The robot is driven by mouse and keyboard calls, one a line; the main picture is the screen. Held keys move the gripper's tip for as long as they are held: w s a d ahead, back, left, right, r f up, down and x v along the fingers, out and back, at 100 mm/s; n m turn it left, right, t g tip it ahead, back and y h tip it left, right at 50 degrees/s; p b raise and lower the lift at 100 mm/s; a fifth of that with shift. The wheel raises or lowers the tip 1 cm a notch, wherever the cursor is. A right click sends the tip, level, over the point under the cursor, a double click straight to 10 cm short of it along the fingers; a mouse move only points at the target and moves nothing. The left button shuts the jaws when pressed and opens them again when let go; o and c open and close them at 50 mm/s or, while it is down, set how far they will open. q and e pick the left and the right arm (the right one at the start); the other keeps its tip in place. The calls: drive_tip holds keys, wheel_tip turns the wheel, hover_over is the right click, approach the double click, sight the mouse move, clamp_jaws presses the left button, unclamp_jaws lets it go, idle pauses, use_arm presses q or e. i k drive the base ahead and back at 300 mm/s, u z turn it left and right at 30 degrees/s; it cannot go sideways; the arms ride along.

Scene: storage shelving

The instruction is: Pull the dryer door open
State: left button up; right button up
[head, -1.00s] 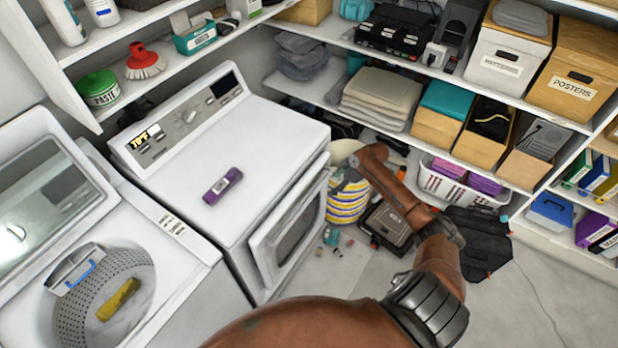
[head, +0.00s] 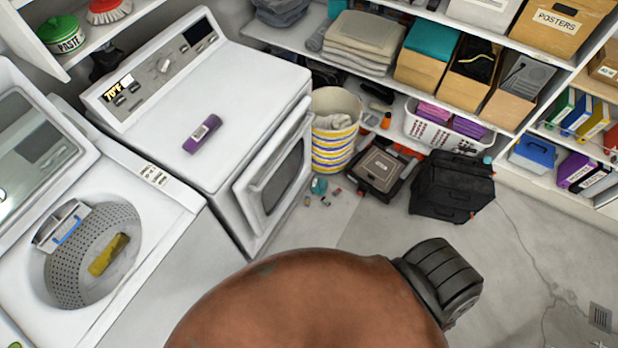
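The white dryer (head: 205,90) stands left of centre, with its control panel at the back of its top. Its door (head: 275,180), white-framed with a dark window, is on the front side facing right. One of my arms fills the bottom middle, with a brown link and a dark joint. Neither gripper shows, and no hand is visible at the door.
An open washer (head: 165,215) stands to the left. A striped basket (head: 333,130), a dark toolbox (head: 382,170) and a black case (head: 452,186) are on the floor beyond the door. Small items lie near the basket. Floor at right is clear.

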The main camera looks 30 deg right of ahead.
sight(284, 174)
drive_tip(key=z, duration=0.15)
drive_tip(key=k, duration=0.35)
drive_tip(key=z, duration=0.95)
drive_tip(key=i, duration=0.7)
drive_tip(key=u, duration=0.25)
